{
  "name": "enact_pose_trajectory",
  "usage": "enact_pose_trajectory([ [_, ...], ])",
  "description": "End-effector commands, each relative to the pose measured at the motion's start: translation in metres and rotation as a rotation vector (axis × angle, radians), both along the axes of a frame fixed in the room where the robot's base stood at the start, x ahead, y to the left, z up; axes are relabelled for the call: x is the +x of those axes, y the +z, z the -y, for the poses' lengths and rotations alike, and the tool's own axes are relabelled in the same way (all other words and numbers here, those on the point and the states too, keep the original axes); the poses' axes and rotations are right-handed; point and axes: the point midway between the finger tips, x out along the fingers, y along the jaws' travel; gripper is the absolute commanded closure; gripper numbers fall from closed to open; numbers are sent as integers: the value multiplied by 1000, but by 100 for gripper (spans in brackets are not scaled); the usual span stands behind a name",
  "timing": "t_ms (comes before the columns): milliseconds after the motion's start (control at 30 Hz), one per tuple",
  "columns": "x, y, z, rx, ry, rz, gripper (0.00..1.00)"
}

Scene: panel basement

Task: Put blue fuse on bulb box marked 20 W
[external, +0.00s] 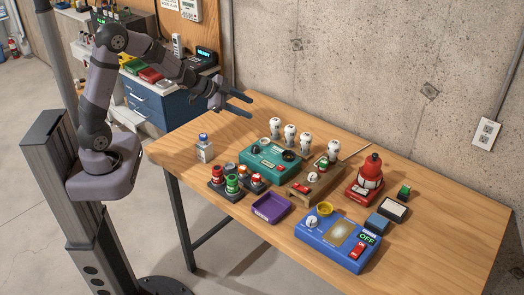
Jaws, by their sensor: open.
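My gripper (249,107) is open and empty, held above the back left part of the table, apart from everything on it. A small pale block or bottle with a blue top (204,148) stands at the table's left. I cannot tell whether it is the blue fuse. A cluster of red, green and dark cylinders (235,181) stands in dark holders right of and in front of it; no clearly blue one shows there. Several white bulb-shaped pieces (290,134) stand in a row at the back. Any 20 W marking is too small to read, so I cannot pick out that bulb box.
A teal device (268,163), a tan box (312,187), an empty-looking purple tray (271,208) and a blue panel reading OFF (318,237) crowd the middle and front. A red beacon (369,181) and small blocks stand right. The table's far right is clear; a concrete wall rises behind.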

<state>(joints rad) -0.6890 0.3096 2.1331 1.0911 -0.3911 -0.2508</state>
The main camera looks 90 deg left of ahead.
Motion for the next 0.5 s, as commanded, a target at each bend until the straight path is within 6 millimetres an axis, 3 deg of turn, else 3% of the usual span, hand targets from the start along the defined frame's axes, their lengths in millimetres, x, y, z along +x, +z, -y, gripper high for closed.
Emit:
enact_pose_trajectory([
  [33, -4, -2, 23, -9, 42, -45, 57],
  [167, -41, -22, 78, -72, 171, -215, 57],
  [400, -154, -61, 196, -241, 267, -594, 57],
  [500, -194, -68, 231, -295, 268, -715, 57],
])
